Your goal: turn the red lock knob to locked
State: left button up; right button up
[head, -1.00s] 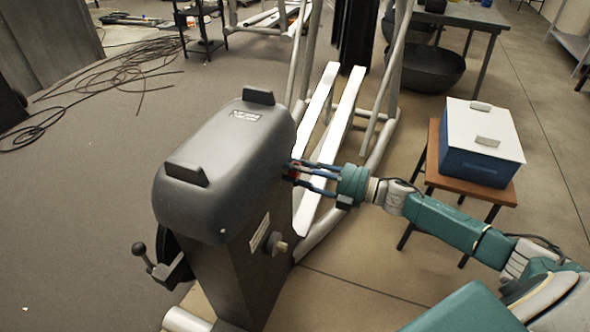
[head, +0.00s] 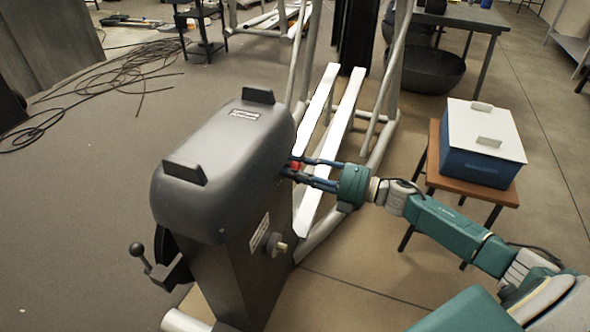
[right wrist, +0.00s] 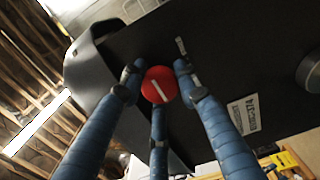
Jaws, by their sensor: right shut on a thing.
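The red lock knob (right wrist: 158,84) is a round disc with a white line across its face, on the dark side panel of the elliptical's housing (head: 222,165). In the right wrist view the line runs slanted, from upper left to lower right. A small white mark (right wrist: 181,46) shows on the panel above and right of the knob. My right gripper (head: 296,168) reaches in from the right, its blue fingers shut around the knob; the fingers also show in the right wrist view (right wrist: 157,90). In the head view the fingers partly hide the knob. My left gripper is out of view.
A grey knob (head: 277,245) and a white label (head: 259,232) sit lower on the same panel. White foot rails (head: 345,110) and grey frame tubes lie behind my right gripper. A blue box with a white lid (head: 484,150) stands on a stool at the right. Cables lie on the left floor.

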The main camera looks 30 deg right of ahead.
jog(key=shift+w+d, duration=0.1)
jog(key=shift+d, duration=0.15)
jog(key=o, duration=1.2)
jog(key=v, duration=1.2)
